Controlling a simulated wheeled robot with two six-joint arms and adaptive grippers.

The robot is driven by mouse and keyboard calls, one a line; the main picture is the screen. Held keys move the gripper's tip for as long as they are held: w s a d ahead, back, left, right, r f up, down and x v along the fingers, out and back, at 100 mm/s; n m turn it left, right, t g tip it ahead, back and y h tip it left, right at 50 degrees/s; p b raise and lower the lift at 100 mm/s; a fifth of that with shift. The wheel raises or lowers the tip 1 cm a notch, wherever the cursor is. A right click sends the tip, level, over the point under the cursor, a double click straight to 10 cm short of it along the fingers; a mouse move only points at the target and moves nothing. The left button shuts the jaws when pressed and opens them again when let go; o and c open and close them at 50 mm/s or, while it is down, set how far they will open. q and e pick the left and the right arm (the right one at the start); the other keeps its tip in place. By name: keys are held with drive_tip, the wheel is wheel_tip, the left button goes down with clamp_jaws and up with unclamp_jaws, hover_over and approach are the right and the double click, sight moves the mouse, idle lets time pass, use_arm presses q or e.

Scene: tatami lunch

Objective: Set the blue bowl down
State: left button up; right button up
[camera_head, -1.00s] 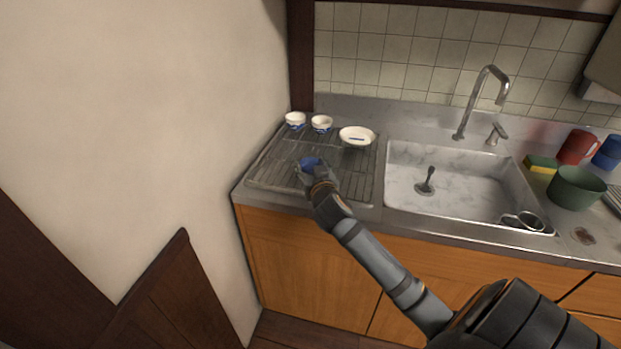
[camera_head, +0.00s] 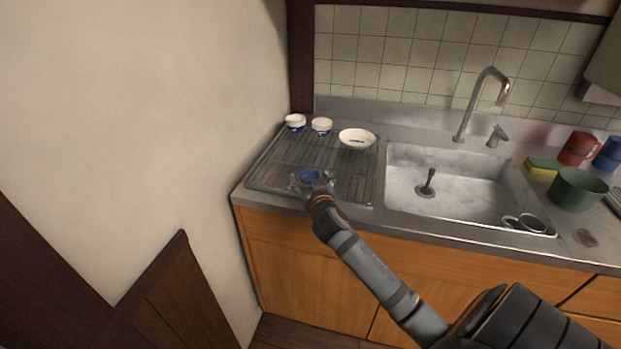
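The small blue bowl (camera_head: 309,175) is at the front of the wire drying rack (camera_head: 283,172), left of the sink. It looks upright and appears to rest on the rack, though its base is hidden. My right gripper (camera_head: 313,181) is low at the bowl's near side. Its fingers look spread to either side of the bowl, so it appears open around it. My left gripper is not in view.
Two small blue-and-white cups (camera_head: 295,122) (camera_head: 321,126) and a white dish (camera_head: 357,138) stand along the rack's back. The middle of the rack is clear. The sink (camera_head: 450,185) lies to the right, the wall to the left.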

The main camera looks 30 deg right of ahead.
drive_tip(key=shift+r, duration=0.1)
drive_tip(key=shift+s+a, duration=0.1)
drive_tip(key=shift+s, duration=0.1)
drive_tip(key=v, duration=1.1)
drive_tip(key=shift+s, duration=0.3)
